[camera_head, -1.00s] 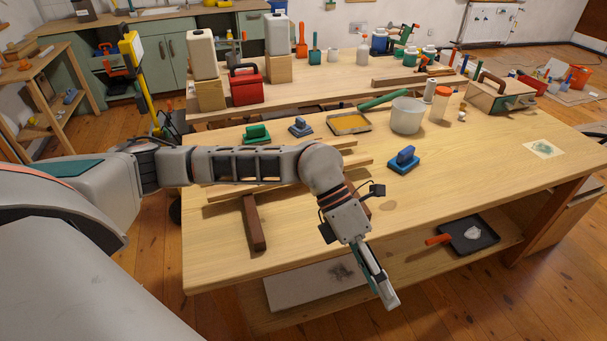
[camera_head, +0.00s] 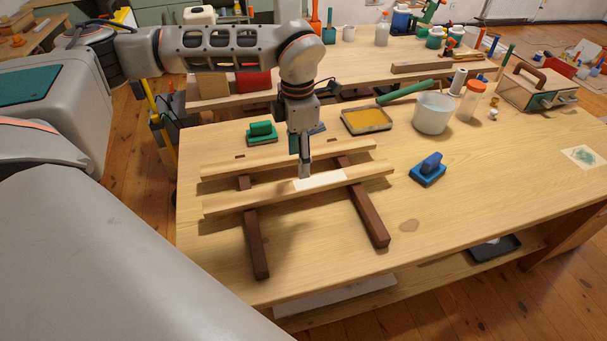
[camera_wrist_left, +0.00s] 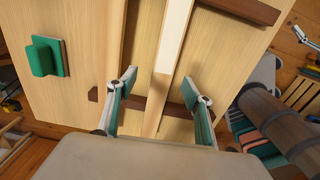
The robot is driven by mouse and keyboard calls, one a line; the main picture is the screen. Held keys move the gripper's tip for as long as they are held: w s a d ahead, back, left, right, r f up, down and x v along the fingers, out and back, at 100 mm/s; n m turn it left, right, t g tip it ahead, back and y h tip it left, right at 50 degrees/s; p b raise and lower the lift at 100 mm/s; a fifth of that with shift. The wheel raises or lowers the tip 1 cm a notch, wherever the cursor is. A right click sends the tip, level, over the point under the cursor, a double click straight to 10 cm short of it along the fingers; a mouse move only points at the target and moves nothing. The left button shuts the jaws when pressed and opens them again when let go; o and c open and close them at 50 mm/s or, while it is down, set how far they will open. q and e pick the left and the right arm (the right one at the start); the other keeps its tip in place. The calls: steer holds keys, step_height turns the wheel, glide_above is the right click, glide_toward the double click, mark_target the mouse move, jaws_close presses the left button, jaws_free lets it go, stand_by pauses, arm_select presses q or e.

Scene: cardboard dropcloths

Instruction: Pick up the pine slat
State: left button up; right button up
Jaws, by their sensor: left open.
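A pale pine slat (camera_head: 250,197) with a white patch (camera_head: 320,181) along part of its top lies across two dark brown bars (camera_head: 257,245) on the workbench. A second pale slat (camera_head: 240,168) lies behind it, roughly parallel, also across the bars. My left gripper (camera_head: 304,172) points down over the white-patched slat, near the left end of the patch. In the left wrist view my left gripper (camera_wrist_left: 160,110) is open, and the white-patched slat (camera_wrist_left: 157,100) runs between its two fingers. I cannot tell whether the fingers touch it. My right gripper is not in view.
On the workbench (camera_head: 330,265), a green block (camera_head: 262,133) stands behind the slats and a blue block (camera_head: 428,170) to their right. A tray with yellow contents (camera_head: 366,120) and a white tub (camera_head: 432,113) stand farther back. The front right is clear.

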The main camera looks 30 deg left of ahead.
mark_target(302, 184)
arm_select(q)
steer(key=f, duration=0.4)
steer(key=d+f, duration=0.1)
steer(key=f, duration=0.1)
steer(key=shift+s+f, duration=0.2)
steer(key=shift+s, duration=0.05)
steer(key=shift+f, duration=0.6)
steer(key=shift+w, duration=0.1)
steer(key=c, duration=1.3)
